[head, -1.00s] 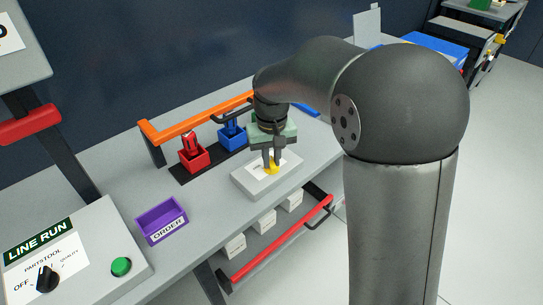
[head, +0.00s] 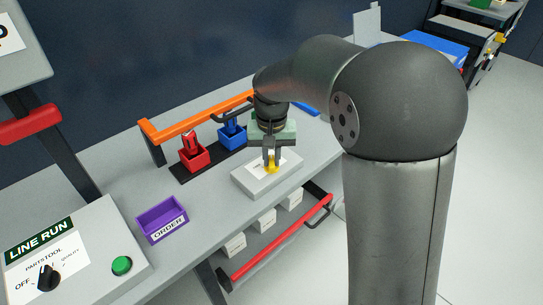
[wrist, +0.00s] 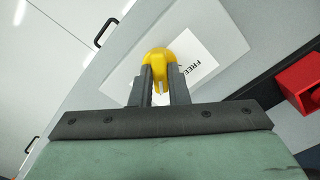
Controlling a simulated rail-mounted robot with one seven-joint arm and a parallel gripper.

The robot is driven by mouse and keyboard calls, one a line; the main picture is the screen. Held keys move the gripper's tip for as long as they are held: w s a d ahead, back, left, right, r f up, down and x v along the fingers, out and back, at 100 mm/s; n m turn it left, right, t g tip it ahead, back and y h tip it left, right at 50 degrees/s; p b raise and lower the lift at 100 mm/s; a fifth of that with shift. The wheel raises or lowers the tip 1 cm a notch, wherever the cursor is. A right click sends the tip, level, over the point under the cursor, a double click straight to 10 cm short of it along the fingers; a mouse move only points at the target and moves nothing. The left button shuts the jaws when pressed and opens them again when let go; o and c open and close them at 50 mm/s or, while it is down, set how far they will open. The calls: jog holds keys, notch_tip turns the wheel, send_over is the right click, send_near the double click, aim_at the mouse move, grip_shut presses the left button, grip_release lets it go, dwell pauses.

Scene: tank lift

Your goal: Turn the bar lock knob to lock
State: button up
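The bar lock knob (wrist: 176,60) is yellow and sits on a pale box with a white label; in the wrist view the label's visible word reads "FREE". The knob also shows in the head view (head: 272,169), under my fingertips. My gripper (head: 271,162) points down over the box. In the wrist view its two fingers (wrist: 160,74) stand close together with the yellow knob between their tips, and they appear closed on it. The fingers hide part of the knob and some of the label.
An orange rail (head: 195,122) runs along the back of the bench. A red holder (head: 194,160) and a blue holder (head: 232,138) stand on a black strip left of the box. A purple order tray (head: 162,220) and a control panel (head: 75,255) lie nearer.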

aim_at(272, 161)
jog(key=o, duration=0.4)
jog(key=shift+r, duration=0.15)
notch_tip(272, 161, up, 17)
jog(key=shift+r, duration=0.1)
jog(key=shift+d, duration=0.1)
jog(key=s+d+f, duration=0.4)
jog(key=s+f, duration=0.1)
jog(key=s, duration=0.3)
jog(key=s+d+f, duration=0.5)
jog(key=s+f, duration=0.1)
jog(key=s, duration=0.2)
jog(key=s+d+f, duration=0.4)
jog(key=s+f, duration=0.2)
jog(key=s, duration=0.1)
jog(key=shift+s+d+f, duration=0.15)
jog(key=shift+s+d, duration=0.05)
jog(key=shift+s, duration=0.2)
